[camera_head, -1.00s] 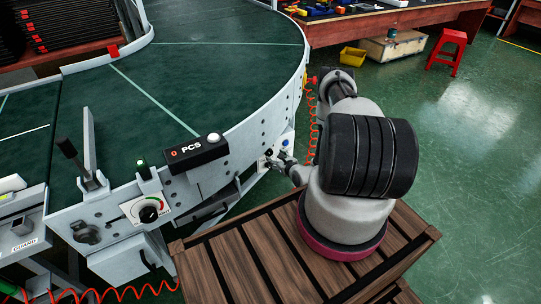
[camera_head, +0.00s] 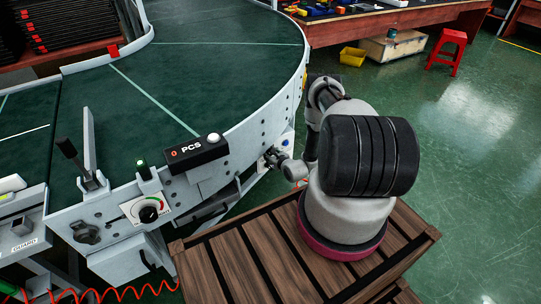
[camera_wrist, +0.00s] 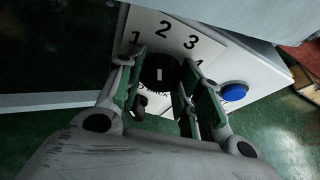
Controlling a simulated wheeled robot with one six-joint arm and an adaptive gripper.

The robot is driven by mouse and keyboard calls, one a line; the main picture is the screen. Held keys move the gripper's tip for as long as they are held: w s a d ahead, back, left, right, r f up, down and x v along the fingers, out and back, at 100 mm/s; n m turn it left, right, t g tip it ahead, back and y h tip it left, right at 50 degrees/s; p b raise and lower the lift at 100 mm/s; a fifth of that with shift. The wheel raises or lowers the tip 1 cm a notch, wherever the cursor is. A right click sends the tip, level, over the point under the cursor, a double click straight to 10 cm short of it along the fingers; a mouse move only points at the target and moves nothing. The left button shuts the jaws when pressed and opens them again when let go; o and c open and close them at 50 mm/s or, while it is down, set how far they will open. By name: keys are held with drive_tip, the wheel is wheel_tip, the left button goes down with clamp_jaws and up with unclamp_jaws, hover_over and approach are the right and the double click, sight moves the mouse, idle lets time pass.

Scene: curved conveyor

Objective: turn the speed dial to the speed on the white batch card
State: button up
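The speed dial (camera_wrist: 160,72) is a round black knob with a white mark, on a white plate numbered 1, 2, 3 and 4. The mark lies roughly in line with the 2; its exact setting is unclear. My gripper (camera_wrist: 163,98) is open in the wrist view, one finger on each side of the knob. I cannot tell whether either finger touches it. The 1 and 4 are partly covered by the fingers. In the head view my gripper (camera_head: 271,158) is at the conveyor's outer side and hides the dial. I cannot make out a white batch card in either view.
A blue button (camera_wrist: 234,92) sits right of the dial. A black counter marked PCS (camera_head: 196,152) is on the conveyor edge (camera_head: 240,137). Another black knob (camera_head: 149,212) with a coloured scale is further left. A wooden crate top (camera_head: 240,262) lies below my arm.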

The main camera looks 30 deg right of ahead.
drive_tip(key=shift+c, duration=0.3)
drive_tip(key=shift+d+f+m+t+y, duration=0.1)
drive_tip(key=shift+m+t+y, duration=0.25)
drive_tip(key=shift+m+y, duration=1.35)
drive_tip(key=shift+d+f+m+t+y, duration=0.1)
drive_tip(key=shift+m+t+y, duration=0.45)
drive_tip(key=shift+m, duration=2.1)
drive_tip(key=shift+d+m+t+y, duration=0.1)
drive_tip(key=shift+m+t+y, duration=0.1)
drive_tip(key=shift+m+y, duration=1.55)
drive_tip(key=shift+m+h, duration=0.4)
drive_tip(key=shift+m, duration=0.1)
drive_tip(key=o, duration=1)
drive_tip(key=shift+o, duration=0.2)
